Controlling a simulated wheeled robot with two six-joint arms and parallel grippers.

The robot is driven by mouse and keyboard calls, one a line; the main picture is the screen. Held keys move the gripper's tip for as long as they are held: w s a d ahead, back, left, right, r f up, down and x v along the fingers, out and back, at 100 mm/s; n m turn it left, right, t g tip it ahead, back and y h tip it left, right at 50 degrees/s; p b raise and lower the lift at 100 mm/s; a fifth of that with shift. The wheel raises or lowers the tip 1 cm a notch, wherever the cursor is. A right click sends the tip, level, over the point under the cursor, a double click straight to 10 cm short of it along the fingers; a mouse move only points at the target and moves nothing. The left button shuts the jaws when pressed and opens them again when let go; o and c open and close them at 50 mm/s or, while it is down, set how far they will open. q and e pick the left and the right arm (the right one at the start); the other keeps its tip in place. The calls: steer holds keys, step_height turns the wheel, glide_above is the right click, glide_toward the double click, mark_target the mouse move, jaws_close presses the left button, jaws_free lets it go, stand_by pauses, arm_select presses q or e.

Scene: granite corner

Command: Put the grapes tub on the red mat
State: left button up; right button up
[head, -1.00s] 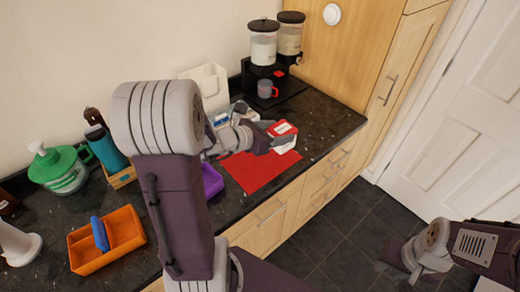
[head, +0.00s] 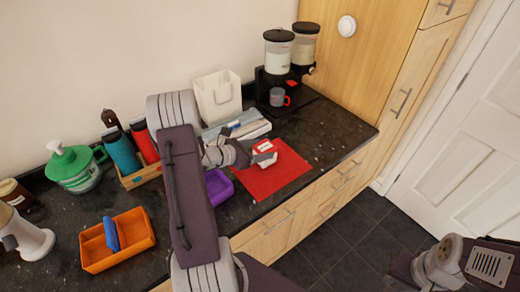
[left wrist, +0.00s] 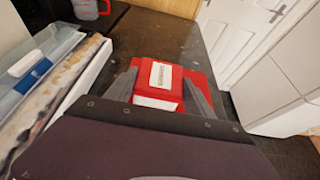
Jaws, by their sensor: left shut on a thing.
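The grapes tub (head: 265,147) is a small white box with a red lid and a white label, too small to read. My left gripper (head: 262,158) is shut on it; in the left wrist view the tub (left wrist: 160,83) sits between the two grey fingers (left wrist: 165,97). The red mat (head: 271,183) lies flat near the counter's front edge. The tub appears over the mat's back-left part; I cannot tell whether it touches. My right gripper (head: 404,266) is low at the right, away from the counter, and its fingers are unclear.
A purple tray (head: 217,187) stands left of the mat. Behind are a flat packet (head: 240,126), a white bin (head: 217,97) and a dispenser stand with a grey-red mug (head: 278,97). An orange caddy (head: 130,252) is at left. Dark counter right of the mat is clear.

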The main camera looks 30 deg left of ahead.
arm_select(q)
steer(key=shift+s+d, duration=0.1)
steer(key=o, duration=1.4)
steer(key=shift+f, duration=0.1)
steer(key=shift+o, duration=0.2)
